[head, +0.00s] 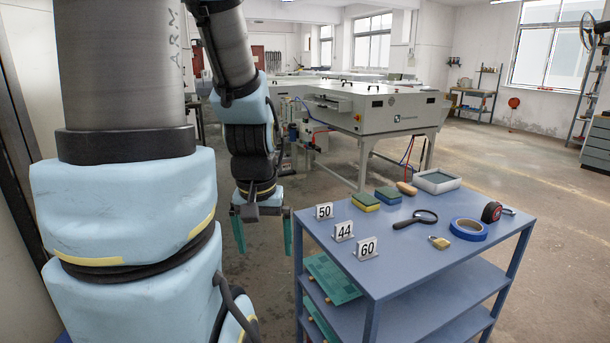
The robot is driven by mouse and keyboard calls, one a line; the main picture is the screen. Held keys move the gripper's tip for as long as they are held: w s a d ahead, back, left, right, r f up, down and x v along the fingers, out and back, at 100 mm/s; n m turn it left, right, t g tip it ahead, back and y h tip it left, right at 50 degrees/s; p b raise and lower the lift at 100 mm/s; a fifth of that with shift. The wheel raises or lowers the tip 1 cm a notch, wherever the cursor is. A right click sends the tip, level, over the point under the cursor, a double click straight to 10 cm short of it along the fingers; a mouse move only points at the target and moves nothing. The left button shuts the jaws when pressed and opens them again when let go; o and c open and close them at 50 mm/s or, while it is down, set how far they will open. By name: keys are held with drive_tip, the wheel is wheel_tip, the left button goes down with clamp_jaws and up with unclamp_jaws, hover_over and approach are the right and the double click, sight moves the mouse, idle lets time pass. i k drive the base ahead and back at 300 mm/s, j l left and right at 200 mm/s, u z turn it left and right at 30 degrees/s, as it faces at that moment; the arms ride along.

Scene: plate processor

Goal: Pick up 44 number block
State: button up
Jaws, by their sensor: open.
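The 44 number block (344,231) is a small white upright plate with black digits. It stands near the left edge of the blue cart's top (415,262), between the 50 block (324,211) and the 60 block (367,248). My gripper (264,248) hangs to the left of the cart, pointing down. Its two green fingers are spread wide apart, with nothing between them. It is apart from the number blocks and beyond the cart's left edge.
The cart top also holds two sponges (366,202), a magnifying glass (415,219), a padlock (439,242), blue tape (468,229), a tape measure (491,212) and a white tray (436,181). Green boards (331,280) lie on a lower shelf. A large machine (372,112) stands behind.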

sight(342, 231)
drive_tip(key=i+j+z, duration=0.1)
drive_tip(key=i+j, duration=0.6)
drive_tip(key=i, duration=0.1)
